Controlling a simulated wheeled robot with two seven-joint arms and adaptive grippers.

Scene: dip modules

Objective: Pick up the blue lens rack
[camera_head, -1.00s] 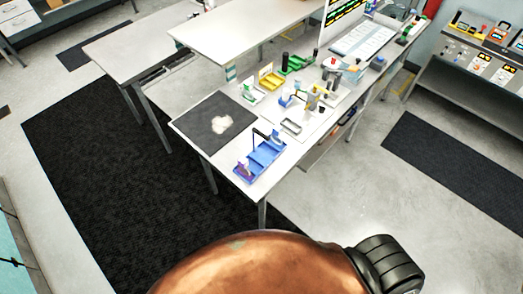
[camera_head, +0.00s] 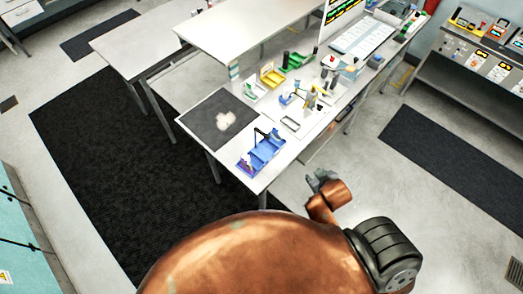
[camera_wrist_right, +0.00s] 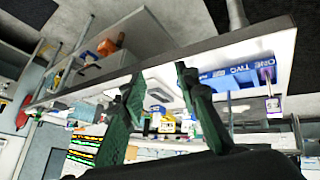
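The blue lens rack (camera_head: 262,153) sits at the near corner of the white table, with a purple piece at its left end. In the right wrist view the blue rack (camera_wrist_right: 222,80) shows beyond the right finger, with "ONE" and "TWO" labels. My right gripper (camera_head: 321,181) is off the table's near right side, apart from the rack. In the wrist view its two dark green fingers (camera_wrist_right: 157,76) stand apart with nothing held between them. My left gripper is not in view.
A dark mat (camera_head: 212,128) with a pale patch lies beside the rack. A grey open frame (camera_head: 291,123), a yellow tray (camera_head: 271,76) and several small parts stand farther back.

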